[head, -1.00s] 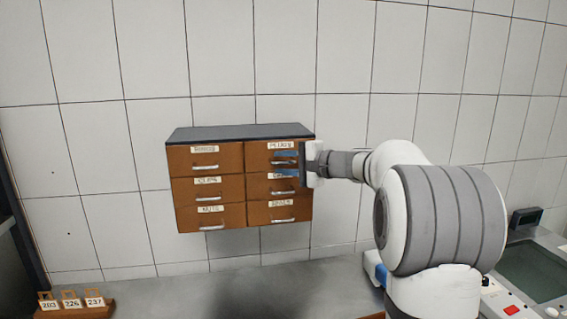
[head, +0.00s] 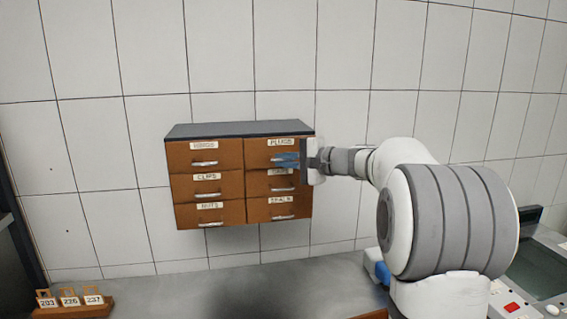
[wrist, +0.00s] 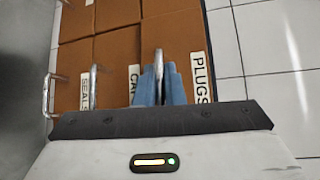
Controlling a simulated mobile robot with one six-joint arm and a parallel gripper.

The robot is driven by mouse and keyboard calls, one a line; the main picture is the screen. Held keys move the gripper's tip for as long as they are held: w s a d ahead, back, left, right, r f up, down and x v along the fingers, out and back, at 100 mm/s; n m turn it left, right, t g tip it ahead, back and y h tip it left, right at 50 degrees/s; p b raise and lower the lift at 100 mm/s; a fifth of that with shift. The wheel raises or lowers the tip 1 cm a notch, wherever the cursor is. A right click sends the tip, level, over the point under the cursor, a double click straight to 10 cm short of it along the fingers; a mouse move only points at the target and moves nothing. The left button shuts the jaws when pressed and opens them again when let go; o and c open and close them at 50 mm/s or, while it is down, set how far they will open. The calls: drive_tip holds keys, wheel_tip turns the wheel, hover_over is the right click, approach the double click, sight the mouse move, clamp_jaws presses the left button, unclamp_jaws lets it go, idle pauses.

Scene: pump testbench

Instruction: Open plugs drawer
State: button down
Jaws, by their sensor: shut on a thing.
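The plugs drawer (head: 258,149) is the top right drawer of a brown cabinet with a dark top on the tiled wall. Its front looks flush with the cabinet. Its white PLUGS label also shows in the wrist view (wrist: 201,78). My gripper (head: 284,159) reaches in from the right, and its blue fingers are shut on the plugs drawer's metal handle (wrist: 159,62). The handle stands between the fingers in the wrist view, and the fingers partly hide it in the head view.
Below are the caps drawer (wrist: 113,62) and the seals drawer (wrist: 74,80), both shut with bar handles. A left column of shut drawers (head: 183,157) adjoins. A rack of numbered tags (head: 75,310) stands at lower left. A panel with a screen (head: 545,268) is at right.

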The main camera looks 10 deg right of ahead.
drive_tip(key=s+b, duration=0.6)
drive_tip(key=s, duration=0.5)
drive_tip(key=shift+b, duration=0.35)
drive_tip(key=c, duration=1.5)
unclamp_jaws()
drive_tip(key=b+v, duration=0.1)
drive_tip(key=v, duration=0.6)
drive_tip(key=shift+s+d, duration=0.25)
